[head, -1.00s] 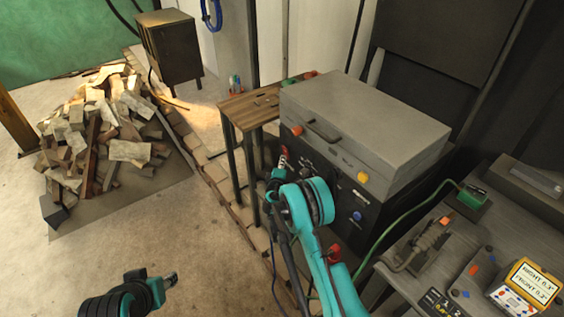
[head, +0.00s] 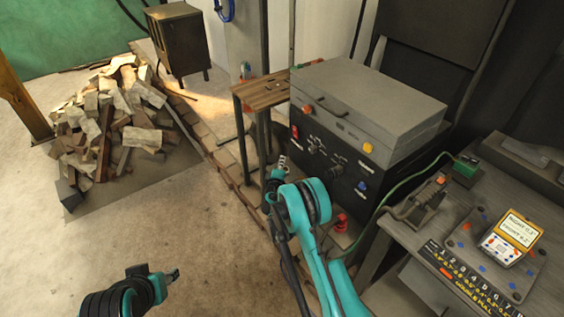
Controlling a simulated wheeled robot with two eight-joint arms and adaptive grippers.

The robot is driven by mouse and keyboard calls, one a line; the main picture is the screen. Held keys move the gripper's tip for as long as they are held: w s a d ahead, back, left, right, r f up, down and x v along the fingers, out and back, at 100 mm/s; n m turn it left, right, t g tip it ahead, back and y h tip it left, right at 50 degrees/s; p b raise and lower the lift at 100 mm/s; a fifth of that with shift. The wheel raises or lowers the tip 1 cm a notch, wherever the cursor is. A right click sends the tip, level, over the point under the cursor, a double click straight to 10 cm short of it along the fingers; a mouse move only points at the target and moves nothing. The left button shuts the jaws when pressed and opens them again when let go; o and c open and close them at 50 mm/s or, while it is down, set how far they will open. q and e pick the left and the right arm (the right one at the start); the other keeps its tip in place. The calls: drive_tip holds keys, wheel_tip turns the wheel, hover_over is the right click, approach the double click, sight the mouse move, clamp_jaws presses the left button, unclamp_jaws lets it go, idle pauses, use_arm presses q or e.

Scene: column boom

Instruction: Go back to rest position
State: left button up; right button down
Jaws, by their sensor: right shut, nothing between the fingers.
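My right gripper (head: 282,163) is shut and empty at the end of the teal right arm, in the middle of the head view. It shows in front of the control box, and I cannot tell whether they touch. My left gripper (head: 172,275) is low at the left, over the bare floor. Its fingers are small in the picture, and I cannot tell whether they are open or shut.
A grey-lidded control box (head: 365,100) with knobs stands right of centre. A small wooden table (head: 262,94) is beside it. A workbench (head: 480,215) with a yellow meter (head: 511,238) is at the right. A woodpile (head: 115,120) and a stove (head: 178,42) are at the left. Floor between is free.

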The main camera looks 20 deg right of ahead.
drive_tip(key=shift+w+f, duration=0.15)
drive_tip(key=shift+r, duration=0.2)
drive_tip(key=s+d+r+m+g, duration=0.2)
drive_tip(key=s+r+m, duration=0.25)
drive_tip(key=r, duration=0.85)
drive_tip(key=s+r+m+g+y, duration=0.1)
drive_tip(key=s+r, duration=0.3)
drive_tip(key=s, duration=0.2)
drive_tip(key=s+r+m+g, duration=0.2)
drive_tip(key=s+r, duration=0.1)
drive_tip(key=s, duration=0.3)
drive_tip(key=s+a+f+m+g+y, duration=0.1)
drive_tip(key=s+a+m+y, duration=0.1)
drive_tip(key=s, duration=1.3)
drive_tip(key=s+a+f+m+g+y, duration=0.1)
drive_tip(key=s+a, duration=0.5)
drive_tip(key=s, duration=0.9)
drive_tip(key=m+g+y, duration=0.1)
drive_tip(key=y, duration=0.1)
drive_tip(key=shift+s+a+y, duration=0.15)
drive_tip(key=shift+s+y, duration=0.15)
drive_tip(key=shift+y, duration=0.1)
